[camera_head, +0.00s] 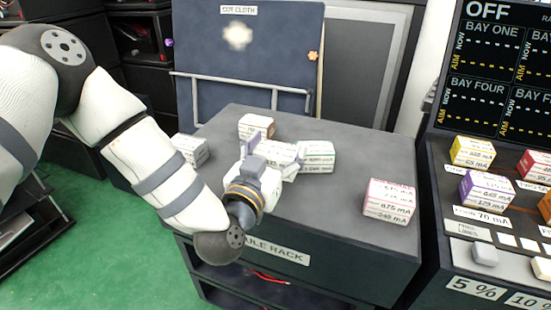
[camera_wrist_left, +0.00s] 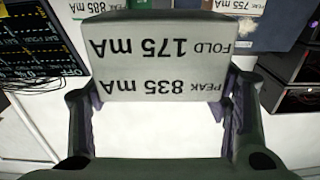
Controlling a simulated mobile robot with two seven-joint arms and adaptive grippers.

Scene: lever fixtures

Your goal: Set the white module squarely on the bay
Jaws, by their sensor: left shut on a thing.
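My left gripper (camera_head: 262,158) is shut on a white module (camera_head: 284,152) above the module rack. In the left wrist view the white module (camera_wrist_left: 158,62) sits between the two fingers of the gripper (camera_wrist_left: 160,98), with its label upside down, reading FOLD 175 mA and PEAK 835 mA. Much of the module is hidden by the gripper in the head view. The console (camera_head: 461,223) at the right carries a yellow module (camera_head: 473,151), a purple one (camera_head: 487,188) and a red one (camera_head: 536,167). I cannot tell which place is the bay. My right gripper is not in view.
The module rack (camera_head: 330,240) also holds a pale module (camera_head: 190,150), a brown-edged one (camera_head: 257,126), a green-edged one (camera_head: 317,156) and a pink-edged one (camera_head: 390,201). A display (camera_head: 500,70) reading OFF stands behind the console. The rack front is clear.

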